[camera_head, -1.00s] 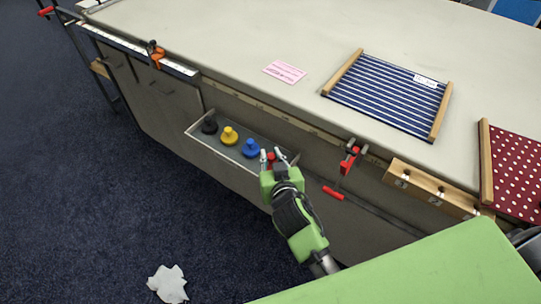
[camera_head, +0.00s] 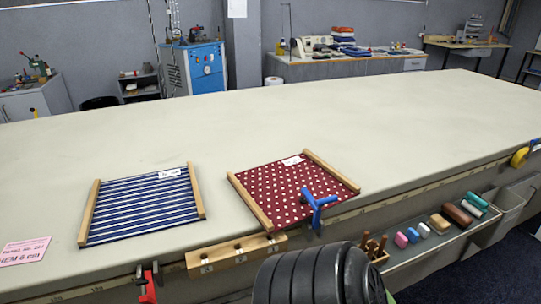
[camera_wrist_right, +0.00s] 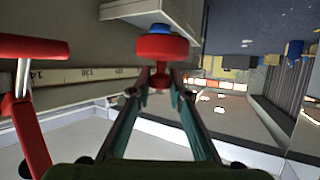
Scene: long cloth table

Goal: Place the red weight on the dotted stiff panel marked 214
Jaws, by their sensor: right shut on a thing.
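The dark red panel with white dots (camera_head: 275,190) lies flat near the table's front edge, with wooden bars along two sides. It bears a small white label (camera_head: 293,160), too small to read. The red weight (camera_wrist_right: 162,47) shows in the right wrist view, its knob between the fingertips of my right gripper (camera_wrist_right: 160,82), which is shut on it. A bit of blue shows just behind the weight; I cannot tell what it is. In the head view only black links of my arm show at the bottom; neither gripper is visible there.
A blue-striped panel (camera_head: 143,204) lies left of the dotted one. A blue clamp (camera_head: 318,208) stands at the dotted panel's front edge. A red clamp (camera_head: 149,284), a numbered wooden block (camera_head: 235,252) and a tray of coloured pieces (camera_head: 434,240) line the front. The table behind is clear.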

